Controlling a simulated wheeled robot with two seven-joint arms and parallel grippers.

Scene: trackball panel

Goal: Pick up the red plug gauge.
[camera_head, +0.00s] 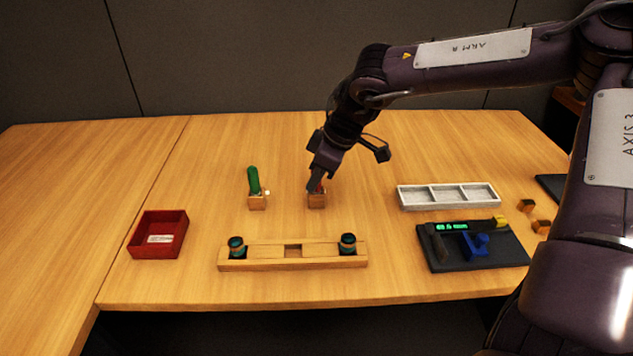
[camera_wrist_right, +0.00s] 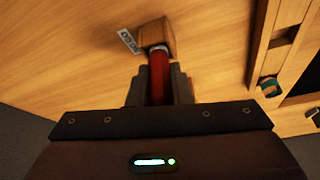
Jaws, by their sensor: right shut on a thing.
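The red plug gauge (camera_wrist_right: 159,77) stands in a small wooden block (camera_wrist_right: 158,34) in the right wrist view. My right gripper (camera_wrist_right: 160,85) is shut on its red handle, with one finger on each side. In the head view my right gripper (camera_head: 316,186) reaches down over the wooden block (camera_head: 317,201), and only a little red of the gauge shows there. The gauge's lower end is at or in the block; how deep it sits is hidden. A small label tag (camera_wrist_right: 129,41) is beside the block. My left gripper is not in view.
A green-handled gauge (camera_head: 254,181) stands in a block to the left. A wooden rack (camera_head: 293,262) with two dark knobs lies in front.

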